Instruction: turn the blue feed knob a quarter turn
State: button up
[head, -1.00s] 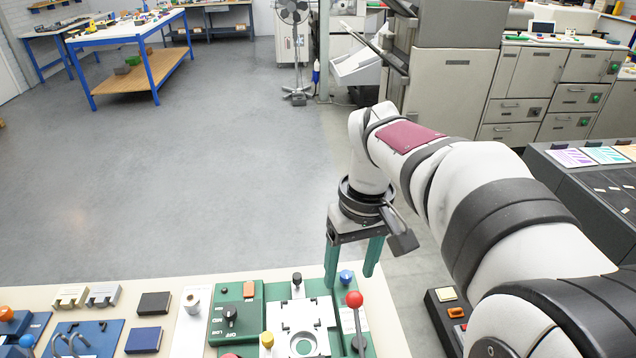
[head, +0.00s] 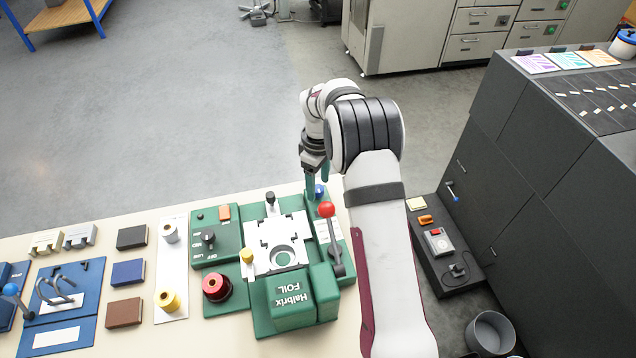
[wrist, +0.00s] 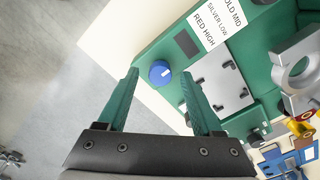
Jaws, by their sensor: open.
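The blue feed knob (head: 320,190) sits at the far right corner of the green foil machine (head: 288,308). It also shows in the wrist view (wrist: 160,72) as a round blue cap with a pale mark. My gripper (head: 317,176) is at the knob, and its green fingers partly hide it in the head view. In the wrist view my gripper (wrist: 161,74) is open, with the knob between the lines of its two fingertips and nothing held. I cannot tell whether the fingers reach down around the knob.
A lever with a red ball (head: 327,209) stands close in front of the knob. A black-knobbed lever (head: 270,197) and a yellow knob (head: 247,256) are on the same machine. A dark cabinet (head: 540,170) stands to the right.

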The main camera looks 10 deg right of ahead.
jog(key=shift+f, duration=0.4)
grip_shut()
jog(key=shift+m, duration=0.3)
